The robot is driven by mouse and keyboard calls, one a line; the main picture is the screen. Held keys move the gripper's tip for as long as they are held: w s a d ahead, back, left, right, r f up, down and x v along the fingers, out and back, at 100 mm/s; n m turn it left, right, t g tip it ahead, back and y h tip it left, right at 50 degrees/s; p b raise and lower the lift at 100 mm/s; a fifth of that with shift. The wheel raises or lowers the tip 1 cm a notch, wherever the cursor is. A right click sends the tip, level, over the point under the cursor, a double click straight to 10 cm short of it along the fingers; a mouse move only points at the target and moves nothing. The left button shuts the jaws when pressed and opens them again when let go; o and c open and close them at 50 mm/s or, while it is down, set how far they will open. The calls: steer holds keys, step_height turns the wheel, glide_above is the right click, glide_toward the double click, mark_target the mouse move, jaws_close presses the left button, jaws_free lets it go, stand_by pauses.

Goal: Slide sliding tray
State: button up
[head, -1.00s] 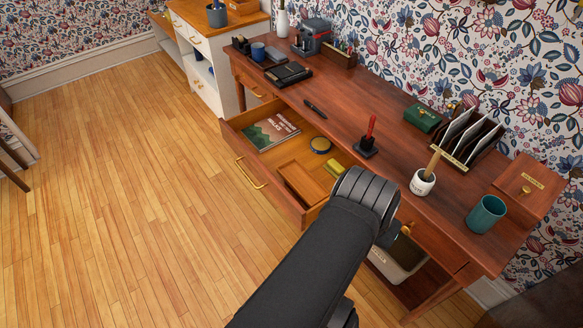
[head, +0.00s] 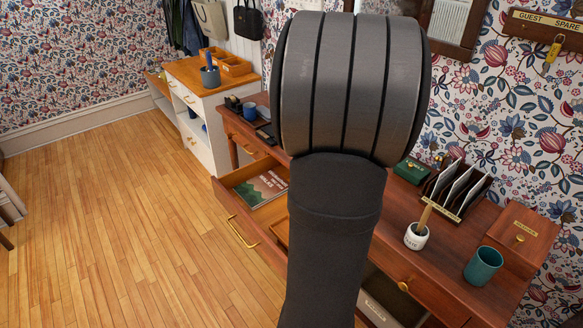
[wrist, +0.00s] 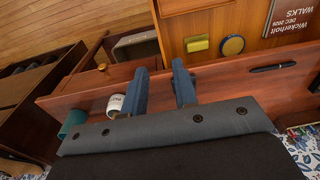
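The desk drawer (head: 236,210) is pulled open. A sliver of the orange-brown wooden tray (head: 280,231) shows inside it in the head view; my arm hides the rest. In the wrist view, a brown wooden piece at the top edge (wrist: 192,5), probably the tray, is cut off. A yellow block (wrist: 196,44) and a round tin (wrist: 232,45) lie in the drawer. My gripper (wrist: 162,80) is open and empty, its two blue fingers apart above the desk's front part beside the drawer. The fingers are hidden in the head view.
A booklet (head: 262,188) lies in the drawer. On the desk stand a white pot (head: 416,237), a teal cup (head: 483,266), a letter rack (head: 458,190) and a green box (head: 412,170). A pen (wrist: 272,67) lies on the desktop. The floor left of the desk is clear.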

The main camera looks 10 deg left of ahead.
steer(key=w+a+f, duration=0.4)
steer(key=w+a, duration=0.2)
steer(key=a, duration=0.3)
steer(key=w+a+f, duration=0.4)
steer(key=w+a, duration=0.2)
steer(key=a, duration=0.2)
steer(key=shift+g, duration=0.3)
steer(key=f, duration=1.7)
steer(key=shift+w+f, duration=0.2)
jaws_close()
